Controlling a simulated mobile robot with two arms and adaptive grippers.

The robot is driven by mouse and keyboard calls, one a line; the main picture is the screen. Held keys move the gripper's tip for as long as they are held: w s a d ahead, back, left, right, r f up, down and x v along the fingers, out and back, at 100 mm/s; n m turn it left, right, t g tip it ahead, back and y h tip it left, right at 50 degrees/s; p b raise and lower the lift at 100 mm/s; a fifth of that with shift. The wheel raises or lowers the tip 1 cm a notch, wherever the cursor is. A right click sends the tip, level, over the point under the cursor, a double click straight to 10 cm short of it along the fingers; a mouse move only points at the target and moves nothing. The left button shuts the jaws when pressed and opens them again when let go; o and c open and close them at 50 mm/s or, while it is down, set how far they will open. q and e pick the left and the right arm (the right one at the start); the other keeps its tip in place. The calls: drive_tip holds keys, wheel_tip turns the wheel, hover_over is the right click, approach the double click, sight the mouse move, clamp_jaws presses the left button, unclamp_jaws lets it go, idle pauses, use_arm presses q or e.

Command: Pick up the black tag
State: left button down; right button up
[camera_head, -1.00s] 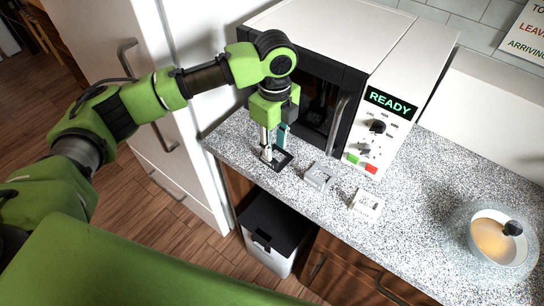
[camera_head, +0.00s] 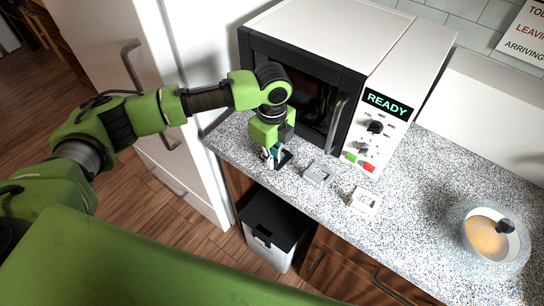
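The black tag (camera_head: 285,160) lies on the speckled counter (camera_head: 410,205) in front of the microwave, at the left end of a row of small tags. My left gripper (camera_head: 273,160) points down right at the black tag and covers part of it. Its fingers are close together, but whether they touch or grip the tag is hidden. A grey tag (camera_head: 318,175) and a white tag (camera_head: 364,200) lie to the right of it. My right gripper is not in view.
The white microwave (camera_head: 330,40) with a "READY" display stands close behind the gripper. A bowl (camera_head: 490,238) with tan contents sits at the right. A bin (camera_head: 272,232) stands below the counter's front edge. The counter between the tags and bowl is clear.

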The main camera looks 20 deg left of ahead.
use_arm(q)
drive_tip(key=shift+r, duration=0.15)
drive_tip(key=shift+r+b, duration=0.25)
drive_tip(key=shift+b, duration=0.05)
wheel_tip(320, 180, up, 2)
drive_tip(key=shift+d+r+b, duration=0.1)
drive_tip(key=shift+r+b, duration=0.05)
drive_tip(key=shift+b, duration=0.5)
drive_tip(key=s+d+r+b, duration=0.3)
drive_tip(key=s+d+r, duration=0.6)
drive_tip(key=s+r, duration=0.1)
drive_tip(key=shift+s, duration=0.3)
